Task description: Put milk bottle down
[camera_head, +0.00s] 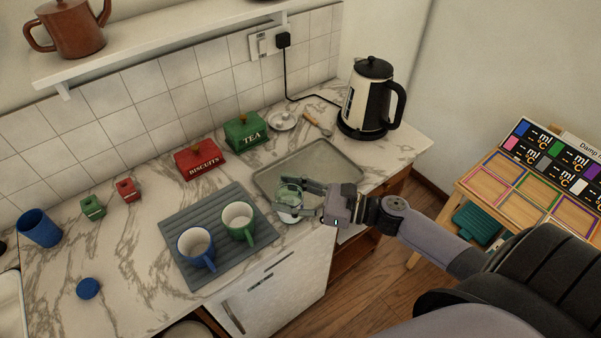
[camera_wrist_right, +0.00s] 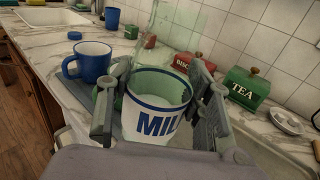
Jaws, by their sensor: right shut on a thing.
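The milk bottle (camera_wrist_right: 155,103) is clear greenish glass with a white band, blue rims and blue letters starting "MIL". It fills the middle of the right wrist view, and in the head view its glass top (camera_head: 290,194) shows between my right gripper's fingers. My right gripper (camera_head: 290,200) is shut around the bottle, with one grey finger on each side. The bottle is near the counter's front edge, between the ribbed mat and the tray. I cannot tell whether its base touches the counter. My left gripper is not in view.
A blue mug (camera_head: 196,247) and green mug (camera_head: 238,221) stand on the grey ribbed mat (camera_head: 177,222). The metal tray (camera_head: 320,166) is empty. Red biscuit (camera_head: 199,160) and green tea (camera_head: 245,132) tins and a kettle (camera_head: 368,98) stand behind. The marble counter's left part has clear room.

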